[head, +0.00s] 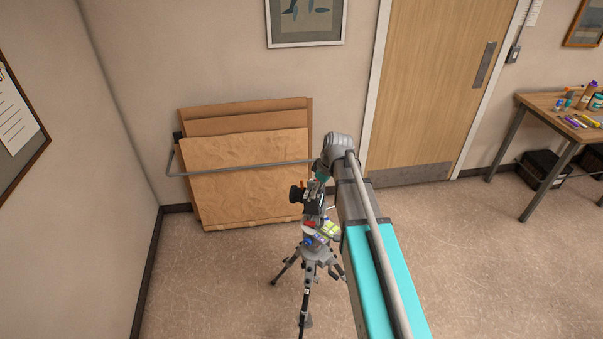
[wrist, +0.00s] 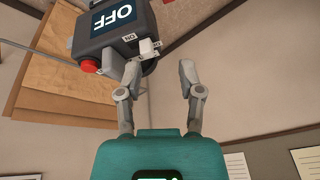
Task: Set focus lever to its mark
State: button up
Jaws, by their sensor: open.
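A dark grey camera-like device (wrist: 108,38) fills the upper left of the wrist view, with a screen (wrist: 117,14) reading OFF and a red knob (wrist: 89,66) on its side. A small pale tab (wrist: 149,48) sticks out near a small label; I cannot tell whether it is the focus lever. No mark can be made out. My gripper (wrist: 160,68) is open and empty, its left finger close to the device's underside. Contact is unclear. In the head view the device (head: 312,197) sits on a tripod (head: 315,256), partly hidden by my arm.
Large brown boards (head: 245,165) lean on the wall behind a grey rail (head: 235,168). A wooden door (head: 425,90) and a table (head: 555,110) with small items are at the right. The floor left of the tripod is clear.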

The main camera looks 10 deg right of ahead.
aim_at(302, 190)
jog(key=w+d+r+n+y+p, duration=0.1)
jog(key=w+r+n+p, duration=0.2)
jog(key=w+r+p, duration=0.2)
notch_tip(302, 190, up, 2)
jog(key=shift+w+r+t, duration=0.2)
jog(key=shift+w+t, duration=0.1)
jog(key=shift+w, duration=0.4)
jog(key=shift+f, duration=0.15)
jog(key=b+x, duration=1.2)
jog(key=x, duration=0.1)
jog(key=shift+f, duration=0.3)
jog(key=shift+c, duration=0.2)
grip_shut()
dwell(0.3)
